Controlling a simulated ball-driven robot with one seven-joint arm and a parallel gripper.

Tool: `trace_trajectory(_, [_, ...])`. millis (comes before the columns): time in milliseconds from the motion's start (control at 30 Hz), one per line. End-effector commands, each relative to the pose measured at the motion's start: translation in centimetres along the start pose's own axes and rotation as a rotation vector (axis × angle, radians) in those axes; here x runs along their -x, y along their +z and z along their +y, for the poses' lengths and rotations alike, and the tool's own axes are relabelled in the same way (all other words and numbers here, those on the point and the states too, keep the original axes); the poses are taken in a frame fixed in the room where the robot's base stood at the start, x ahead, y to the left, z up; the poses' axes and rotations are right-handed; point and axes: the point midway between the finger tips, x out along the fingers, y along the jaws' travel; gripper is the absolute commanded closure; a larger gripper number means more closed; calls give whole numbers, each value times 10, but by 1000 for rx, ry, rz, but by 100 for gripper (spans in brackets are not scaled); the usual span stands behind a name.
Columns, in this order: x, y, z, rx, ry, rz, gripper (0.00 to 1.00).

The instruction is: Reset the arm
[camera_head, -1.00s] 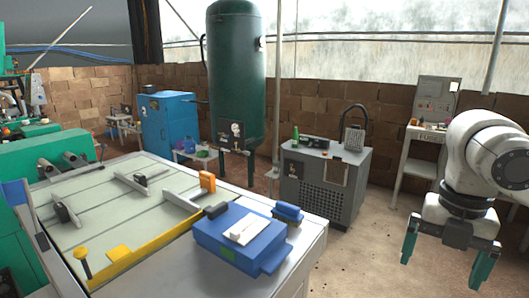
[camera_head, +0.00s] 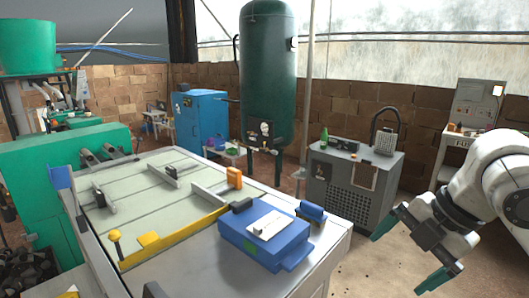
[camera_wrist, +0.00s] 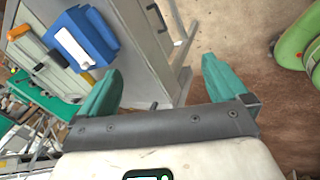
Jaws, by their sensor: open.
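My gripper (camera_head: 407,254) is at the lower right in the head view, to the right of the work table and above the floor. Its two green fingers are spread wide with nothing between them. In the wrist view, my gripper (camera_wrist: 160,92) also shows open and empty, with the table side and the floor beyond its fingers. My white arm comes in from the right edge of the head view.
A table (camera_head: 190,272) bears a blue box (camera_head: 262,240) with white on top. A grey cabinet (camera_head: 350,190) stands behind, beside a tall green tank (camera_head: 268,75). A blue cabinet (camera_head: 200,118) stands farther left. A stand with a control box (camera_head: 478,100) is at the back right.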

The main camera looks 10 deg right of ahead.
Motion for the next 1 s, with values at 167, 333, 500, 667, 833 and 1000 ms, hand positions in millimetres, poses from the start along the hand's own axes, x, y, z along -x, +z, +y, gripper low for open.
trace_trajectory(167, [-34, -29, 27, -241, 156, 114, 0])
trace_trajectory(333, [-71, -46, 30, -530, 232, 210, 0])
trace_trajectory(500, [-119, -61, 9, -846, 233, 272, 0])
trace_trajectory(667, [-170, -74, -35, -1148, 179, 271, 0])
trace_trajectory(833, [-220, -88, -108, -1453, 87, 181, 0])
trace_trajectory(1000, [-253, -97, -202, -1713, -2, -9, 0])
